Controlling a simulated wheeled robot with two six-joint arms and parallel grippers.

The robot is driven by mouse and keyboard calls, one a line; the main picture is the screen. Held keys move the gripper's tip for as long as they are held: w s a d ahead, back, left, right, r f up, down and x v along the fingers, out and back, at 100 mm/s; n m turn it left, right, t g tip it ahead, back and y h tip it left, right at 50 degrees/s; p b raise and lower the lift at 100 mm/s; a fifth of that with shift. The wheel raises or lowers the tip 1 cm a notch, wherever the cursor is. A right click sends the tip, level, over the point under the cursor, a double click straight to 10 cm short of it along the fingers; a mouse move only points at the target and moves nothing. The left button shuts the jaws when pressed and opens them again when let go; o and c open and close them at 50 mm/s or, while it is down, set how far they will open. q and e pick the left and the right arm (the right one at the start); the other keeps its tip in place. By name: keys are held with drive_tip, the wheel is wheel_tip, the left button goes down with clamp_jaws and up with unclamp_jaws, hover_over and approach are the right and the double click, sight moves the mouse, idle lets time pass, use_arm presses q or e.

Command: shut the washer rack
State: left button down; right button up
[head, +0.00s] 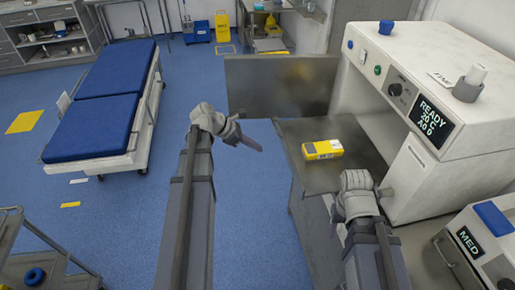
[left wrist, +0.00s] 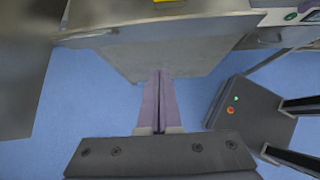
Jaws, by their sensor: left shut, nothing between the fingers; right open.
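The washer (head: 440,75) is the white cabinet at the right, with a display reading READY. A flat grey metal rack (head: 300,167) sticks out of its opening, with a yellow box (head: 322,149) lying on it. My left gripper (head: 258,148) is left of the rack in the head view, shut and empty. In the left wrist view its closed purple fingers (left wrist: 161,75) point at a grey metal surface (left wrist: 150,45); I cannot tell whether they touch it. My right gripper (head: 355,182) is at the rack's near right corner; its fingertips are mostly hidden.
A grey upright panel (head: 280,85) stands open behind the rack. A blue-padded table (head: 105,95) stands at the left. A box marked MED (head: 470,245) is at the lower right. The blue floor between the padded table and rack is clear.

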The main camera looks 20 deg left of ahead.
sight(363, 144)
use_arm(q)
drive_tip(key=shift+w+d+f+b, duration=0.6)
drive_tip(key=shift+w+d+f, duration=0.2)
drive_tip(key=shift+d, duration=0.4)
drive_tip(key=shift+w+d+f+b, duration=0.6)
drive_tip(key=shift+w+d+f, duration=0.2)
drive_tip(key=shift+d, duration=0.4)
drive_tip(key=shift+w+d+f+b, duration=0.6)
drive_tip(key=shift+w+d+f, duration=0.2)
drive_tip(key=shift+d, duration=0.4)
drive_tip(key=shift+w, duration=0.1)
drive_tip(key=w+d, duration=0.6)
drive_tip(key=d, duration=0.2)
drive_tip(key=w+d, duration=0.6)
drive_tip(key=d, duration=0.3)
drive_tip(key=w+d, duration=0.5)
drive_tip(key=d, duration=0.4)
drive_tip(key=shift+w+d, duration=0.2)
drive_tip(key=shift+w, duration=0.2)
drive_tip(key=shift+d+r, duration=0.1)
drive_tip(key=shift+w+d, duration=0.1)
drive_tip(key=shift+w, duration=0.05)
